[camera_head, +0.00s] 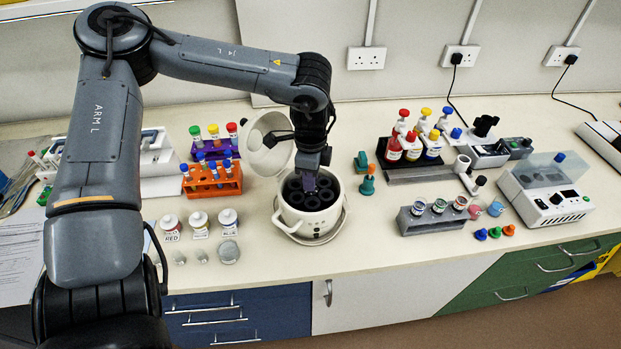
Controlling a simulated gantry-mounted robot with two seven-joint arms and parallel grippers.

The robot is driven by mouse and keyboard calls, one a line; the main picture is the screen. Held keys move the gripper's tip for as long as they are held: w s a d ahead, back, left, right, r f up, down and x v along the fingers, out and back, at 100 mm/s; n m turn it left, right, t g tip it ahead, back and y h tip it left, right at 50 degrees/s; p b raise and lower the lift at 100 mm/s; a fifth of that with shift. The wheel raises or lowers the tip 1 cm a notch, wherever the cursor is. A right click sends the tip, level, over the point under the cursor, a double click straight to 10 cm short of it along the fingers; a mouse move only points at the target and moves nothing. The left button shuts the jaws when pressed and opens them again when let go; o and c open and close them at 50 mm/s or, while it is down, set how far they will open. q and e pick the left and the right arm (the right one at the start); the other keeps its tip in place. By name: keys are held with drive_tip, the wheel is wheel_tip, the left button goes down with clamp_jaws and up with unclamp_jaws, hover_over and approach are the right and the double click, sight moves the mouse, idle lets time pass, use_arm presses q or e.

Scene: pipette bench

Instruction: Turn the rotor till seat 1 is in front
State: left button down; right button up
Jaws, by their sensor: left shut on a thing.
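A white round centrifuge (312,232) stands at the middle of the bench, its lid (263,146) tipped open at the back left. Inside the bowl is a dark rotor (318,200) with several round seats. The seat numbers are too small to read, so I cannot tell which seat is in front. My left gripper (309,181) reaches down into the bowl from above and is shut on the rotor near its middle. The fingertips and the rotor's centre are largely hidden by the gripper. My right gripper is not in view.
An orange tube rack (211,182) and several labelled jars (199,221) stand to the left. Green items (366,184), a grey rack (432,218) and a white bench device (546,205) stand to the right. The bench front before the centrifuge is clear.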

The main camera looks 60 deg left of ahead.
use_arm(q)
drive_tip(key=shift+n, duration=0.4)
drive_tip(key=c, duration=1)
unclamp_jaws()
drive_tip(key=shift+r, duration=0.1)
wheel_tip(320, 180, up, 11)
drive_tip(key=p, duration=0.1)
drive_tip(key=shift+f, duration=0.2)
